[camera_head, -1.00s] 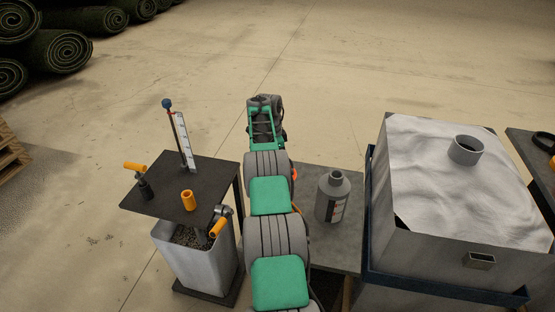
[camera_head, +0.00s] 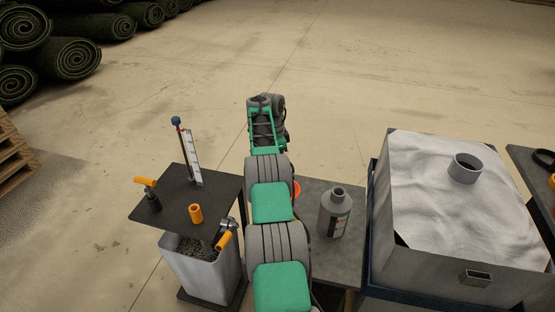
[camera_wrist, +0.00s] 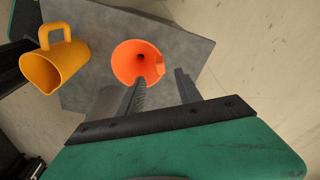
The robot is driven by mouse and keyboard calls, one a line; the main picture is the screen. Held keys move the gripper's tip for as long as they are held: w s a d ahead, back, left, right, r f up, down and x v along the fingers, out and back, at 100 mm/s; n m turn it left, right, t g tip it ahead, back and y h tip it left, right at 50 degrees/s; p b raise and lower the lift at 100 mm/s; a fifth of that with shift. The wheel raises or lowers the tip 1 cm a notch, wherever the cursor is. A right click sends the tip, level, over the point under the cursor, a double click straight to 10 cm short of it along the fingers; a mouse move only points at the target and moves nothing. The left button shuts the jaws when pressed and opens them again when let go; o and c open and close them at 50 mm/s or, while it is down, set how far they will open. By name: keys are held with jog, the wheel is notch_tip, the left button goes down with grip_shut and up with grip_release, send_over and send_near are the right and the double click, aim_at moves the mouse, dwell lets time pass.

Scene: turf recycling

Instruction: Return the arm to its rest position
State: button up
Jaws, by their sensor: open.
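My gripper (camera_wrist: 160,92) is open in the wrist view, with its two dark fingers apart and nothing between them. An orange funnel (camera_wrist: 125,62) lies beyond the left finger on a grey table (camera_wrist: 190,50); the finger overlaps its lower edge in the picture. A yellow jug (camera_wrist: 62,65) shows at the left of the wrist view. In the head view my arm, with green and grey links, reaches forward over the middle, and its links hide the gripper's fingers. Only a sliver of the orange funnel (camera_head: 297,188) shows beside my arm there.
A grey bottle (camera_head: 334,212) stands on the table (camera_head: 316,192) right of my arm. A white-filled bin (camera_head: 425,255) stands further right. A dark stand (camera_head: 178,205) with a gauge (camera_head: 193,158) and orange-handled parts is at left. Turf rolls (camera_head: 70,60) lie far left. The floor ahead is clear.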

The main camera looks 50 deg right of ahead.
jog(key=w+a+r+n+t+h, duration=0.1)
jog(key=w+a+r+n, duration=0.1)
jog(key=a+r+n, duration=0.65)
jog(key=w+a+r+n+t, duration=0.1)
jog(key=w+a+r+n, duration=0.15)
jog(key=a+r, duration=1.05)
jog(key=s+a+r+n+t, duration=0.1)
jog(key=s+a+n, duration=0.25)
jog(key=a, duration=0.45)
jog(key=s+a+r+n+t, duration=0.1)
jog(key=s+a+n, duration=0.25)
jog(key=a, duration=0.45)
jog(key=s+a+f+n+y, duration=0.1)
jog(key=s+a+f+n, duration=0.1)
jog(key=s+a, duration=0.4)
jog(key=s+a+f+n+t+y, duration=0.1)
jog(key=s+a+f+n, duration=0.2)
jog(key=s+a, duration=0.3)
jog(key=shift+s+a+f+n, duration=0.2)
jog(key=shift+s+n, duration=0.6)
